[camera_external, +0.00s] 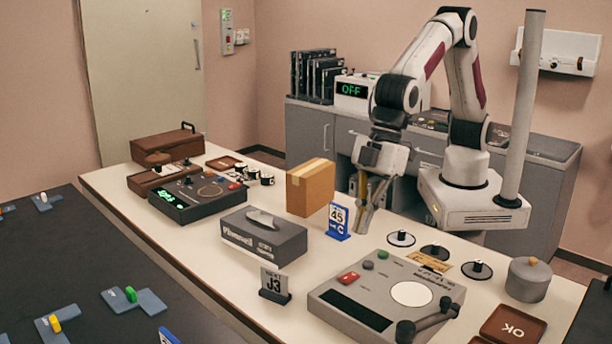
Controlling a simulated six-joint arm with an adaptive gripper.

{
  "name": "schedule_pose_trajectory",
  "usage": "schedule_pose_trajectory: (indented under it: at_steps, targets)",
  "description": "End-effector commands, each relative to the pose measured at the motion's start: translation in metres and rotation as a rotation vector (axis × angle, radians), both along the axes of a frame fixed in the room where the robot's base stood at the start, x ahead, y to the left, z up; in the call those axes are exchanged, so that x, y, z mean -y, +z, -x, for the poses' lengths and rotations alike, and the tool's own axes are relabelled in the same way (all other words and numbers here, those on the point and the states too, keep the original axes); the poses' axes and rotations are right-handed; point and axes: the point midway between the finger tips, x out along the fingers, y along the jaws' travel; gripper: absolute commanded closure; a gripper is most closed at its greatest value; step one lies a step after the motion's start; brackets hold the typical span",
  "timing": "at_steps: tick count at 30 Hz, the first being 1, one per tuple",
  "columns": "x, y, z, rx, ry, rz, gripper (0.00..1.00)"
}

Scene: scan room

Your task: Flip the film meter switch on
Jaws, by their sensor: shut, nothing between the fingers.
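No device carries a label that I can read as film meter, and I cannot make out its switch. A grey console (385,296) at the front right has a red button, a round white disc and a dark hinged arm. A dark box with green lit digits (190,198) stands at the left of the table. A white box with a green OFF display (352,91) stands on the rear cabinet. My gripper (365,224) points down, shut and empty, above or near the table behind the grey console, right of the blue 45 C sign (338,221).
A cardboard box (310,187) and a dark tissue box (263,238) stand left of my gripper. A J3 sign (275,285) stands near the front edge. Round discs with knobs (401,239), a grey pot (528,280) and an OK tray (513,326) lie at the right.

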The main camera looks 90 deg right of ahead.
Motion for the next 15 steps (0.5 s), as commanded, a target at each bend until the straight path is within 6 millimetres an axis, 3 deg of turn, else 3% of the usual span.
schedule_pose_trajectory:
  at_steps: [6, 15]
  targets:
    - [0.007, 0.029, 0.007, 0.001, 0.0, -0.001, 1.0]
    - [0.011, 0.043, 0.011, 0.0, 0.0, 0.0, 1.0]
